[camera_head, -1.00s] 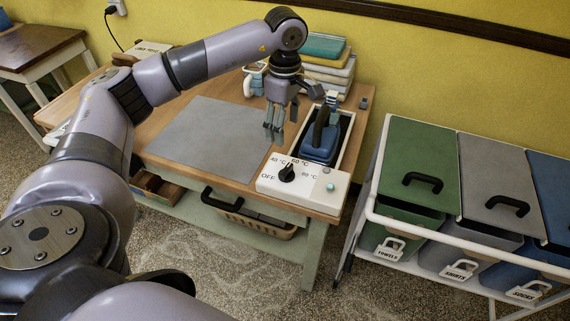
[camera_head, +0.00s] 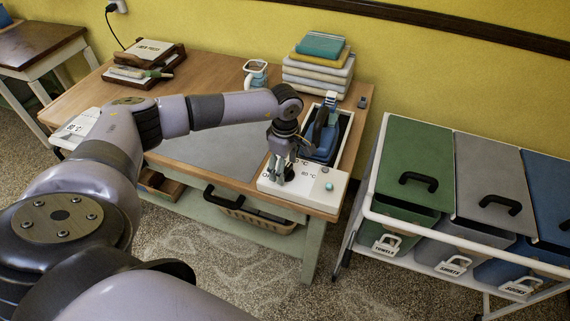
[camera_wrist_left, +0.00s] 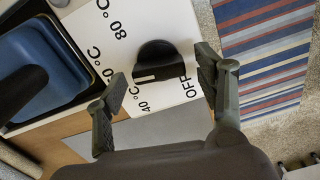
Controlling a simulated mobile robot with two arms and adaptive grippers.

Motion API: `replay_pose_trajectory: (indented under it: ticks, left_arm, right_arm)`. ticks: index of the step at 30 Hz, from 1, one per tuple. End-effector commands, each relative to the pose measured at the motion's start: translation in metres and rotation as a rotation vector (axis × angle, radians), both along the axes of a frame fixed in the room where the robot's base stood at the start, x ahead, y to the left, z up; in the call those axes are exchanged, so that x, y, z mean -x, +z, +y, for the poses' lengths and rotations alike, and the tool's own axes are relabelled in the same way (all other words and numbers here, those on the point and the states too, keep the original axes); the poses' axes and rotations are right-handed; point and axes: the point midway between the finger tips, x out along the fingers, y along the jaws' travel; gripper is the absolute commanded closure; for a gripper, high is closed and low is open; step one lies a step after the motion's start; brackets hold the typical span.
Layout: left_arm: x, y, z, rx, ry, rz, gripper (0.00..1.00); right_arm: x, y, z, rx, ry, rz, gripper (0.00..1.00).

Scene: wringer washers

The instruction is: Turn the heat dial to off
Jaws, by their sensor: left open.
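The heat dial (camera_wrist_left: 157,60) is a black knob with a white mark, on a white panel (camera_head: 315,193) at the table's front right corner. In the left wrist view, OFF, 40 °C and 80 °C labels surround it. The white mark lies on the 40 °C side, but its exact setting is hard to tell. My left gripper (camera_head: 280,175) is open just over the panel, its fingers on either side of the dial in the wrist view (camera_wrist_left: 161,72). I cannot tell whether they touch it. In the head view the gripper mostly hides the dial.
A blue iron (camera_head: 322,143) sits in a tray just behind the panel. Folded towels (camera_head: 318,72) are stacked at the back. A grey mat (camera_head: 205,150) lies left. Lidded hampers (camera_head: 412,165) stand right, across a floor gap.

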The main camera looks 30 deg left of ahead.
Motion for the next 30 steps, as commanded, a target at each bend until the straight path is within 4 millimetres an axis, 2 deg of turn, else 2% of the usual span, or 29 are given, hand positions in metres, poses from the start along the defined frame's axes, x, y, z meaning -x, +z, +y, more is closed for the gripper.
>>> replay_pose_trajectory:
  ticks: [4,25,30]
  left_arm:
    - [0.0000,0.0000,-0.0001,0.000,0.000,0.000,0.37]
    - [-0.0002,0.0007,-0.0001,0.000,0.000,0.000,0.83]
    - [-0.0002,0.0006,0.0000,0.000,0.005,0.000,0.85]
  right_arm:
    - [0.0002,-0.0002,0.0000,0.000,0.000,0.000,0.60]
    - [0.0003,-0.0001,-0.0005,0.000,0.000,0.000,0.60]
    - [0.0003,-0.0006,-0.0006,0.001,0.000,0.001,0.60]
